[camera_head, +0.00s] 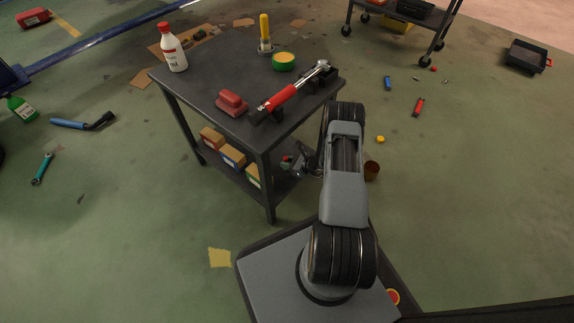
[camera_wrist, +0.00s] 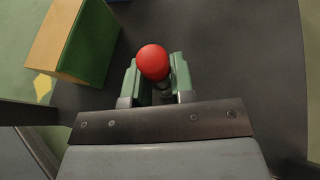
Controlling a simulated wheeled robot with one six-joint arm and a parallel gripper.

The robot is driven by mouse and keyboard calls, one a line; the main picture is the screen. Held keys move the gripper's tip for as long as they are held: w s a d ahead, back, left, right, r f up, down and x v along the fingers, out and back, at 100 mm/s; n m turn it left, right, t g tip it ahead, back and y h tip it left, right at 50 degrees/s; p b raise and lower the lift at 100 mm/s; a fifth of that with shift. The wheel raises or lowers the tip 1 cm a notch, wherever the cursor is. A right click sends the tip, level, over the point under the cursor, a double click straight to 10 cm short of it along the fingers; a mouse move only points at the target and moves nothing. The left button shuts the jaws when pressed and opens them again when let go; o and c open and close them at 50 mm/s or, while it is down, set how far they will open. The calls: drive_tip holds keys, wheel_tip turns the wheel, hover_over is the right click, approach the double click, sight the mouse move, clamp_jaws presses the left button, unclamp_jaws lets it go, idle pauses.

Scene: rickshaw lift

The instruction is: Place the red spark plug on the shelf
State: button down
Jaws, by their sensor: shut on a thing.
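The red spark plug (camera_wrist: 153,62) shows in the wrist view as a round red end between the green fingers of my gripper (camera_wrist: 156,76). The fingers are shut on it, and its lower part is mostly hidden. The dark lower shelf of the cart (camera_wrist: 225,55) lies beneath it; I cannot tell whether the plug touches it. In the head view my gripper (camera_head: 290,163) is at the right side of the cart, under the tabletop, at the lower shelf (camera_head: 283,189).
Small boxes stand on the shelf, including a green-sided one (camera_wrist: 75,40) left of my gripper. The cart's tabletop (camera_head: 215,85) above holds a bottle (camera_head: 173,50), a red-handled wrench (camera_head: 283,96) and other items. A brown cup (camera_head: 371,171) stands on the floor.

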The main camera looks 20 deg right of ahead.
drive_tip(key=shift+f, duration=0.1)
drive_tip(key=c, duration=1)
unclamp_jaws()
drive_tip(key=shift+f, duration=0.1)
drive_tip(key=shift+d+r, duration=0.1)
drive_tip(key=shift+r, duration=0.15)
drive_tip(key=shift+p+v, duration=2.25)
drive_tip(key=shift+v, duration=3.65)
drive_tip(key=shift+s+f, duration=0.15)
